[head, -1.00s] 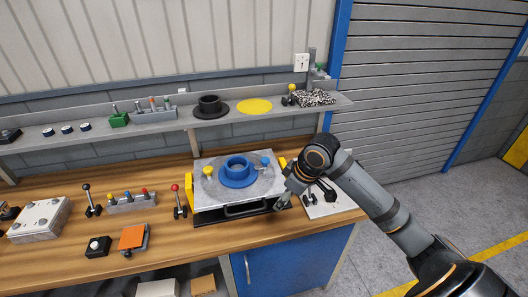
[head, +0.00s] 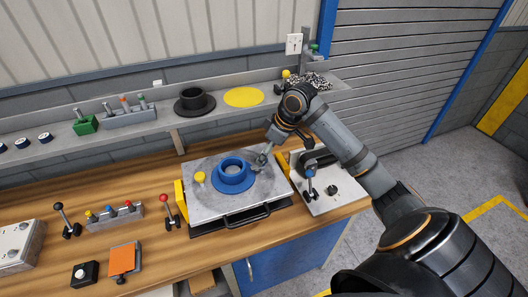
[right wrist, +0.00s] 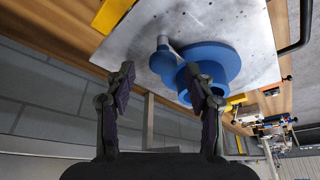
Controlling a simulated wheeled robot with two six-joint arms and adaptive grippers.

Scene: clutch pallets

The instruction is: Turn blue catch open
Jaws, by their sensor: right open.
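The blue catch (right wrist: 162,61), a round knob on a grey post, stands on the silver plate beside the blue ringed hub. In the right wrist view it appears between and beyond my fingertips. In the head view my right gripper (head: 261,161) hides most of it. My right gripper is open in the right wrist view (right wrist: 159,72), with one finger on each side of the knob's line; I cannot tell whether it touches. The blue hub (head: 233,173) sits at the middle of the plate (head: 212,206). My left gripper is not in view.
A yellow catch (head: 199,178) stands left of the hub. A pale panel (head: 325,200) with a blue-knobbed lever (head: 310,173) lies right of the plate. A red-knobbed lever (head: 164,198) stands to the left. A shelf (head: 150,128) with a black hub runs behind.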

